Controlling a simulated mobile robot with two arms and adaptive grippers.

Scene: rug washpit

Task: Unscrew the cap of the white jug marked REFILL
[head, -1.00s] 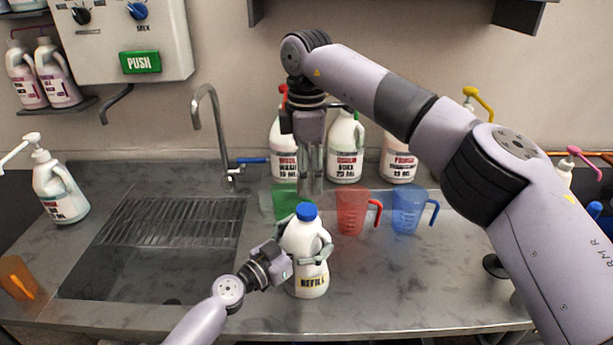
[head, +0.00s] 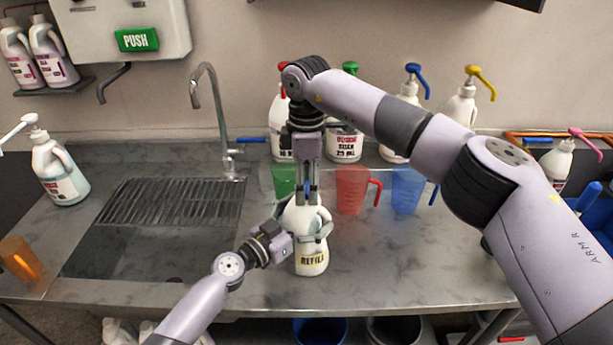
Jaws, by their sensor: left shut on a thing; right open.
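The white jug marked REFILL (head: 308,250) stands upright on the steel counter, at its front middle. My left gripper (head: 303,224) is shut on the jug's body, with fingers on both sides of it. My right gripper (head: 308,187) points straight down from above and is open.
Several pump bottles line the wall. A sink (head: 150,252) with a tap (head: 222,130) lies left. The counter right of the jug (head: 420,265) is clear.

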